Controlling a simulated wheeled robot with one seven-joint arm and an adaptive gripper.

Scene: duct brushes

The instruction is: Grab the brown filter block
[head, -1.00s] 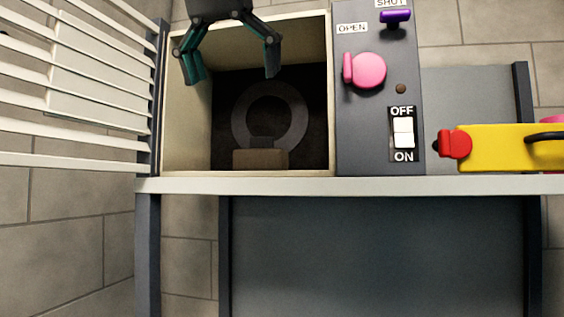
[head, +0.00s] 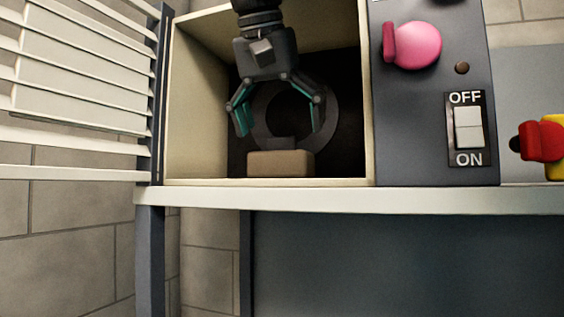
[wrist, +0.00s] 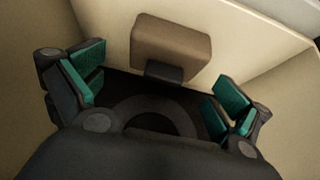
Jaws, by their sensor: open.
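The brown filter block (head: 281,164) sits on the floor of the cream-walled box, near its front edge, with a dark tab at its back. In the wrist view the block (wrist: 171,48) lies beyond the fingers, roughly centred between them. My gripper (head: 278,130) is open and empty, with teal pads pointing down. It hangs in the box opening, just above the block in the head view. In the wrist view the gripper (wrist: 157,100) has its fingers wide apart. No finger visibly touches the block.
The box (head: 196,110) has walls on the left and right. A dark grey ring (head: 262,112) is at its back. Right of it is a grey panel with a pink knob (head: 414,45) and an OFF/ON switch (head: 468,128). A white slatted shutter (head: 80,70) stands open at left.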

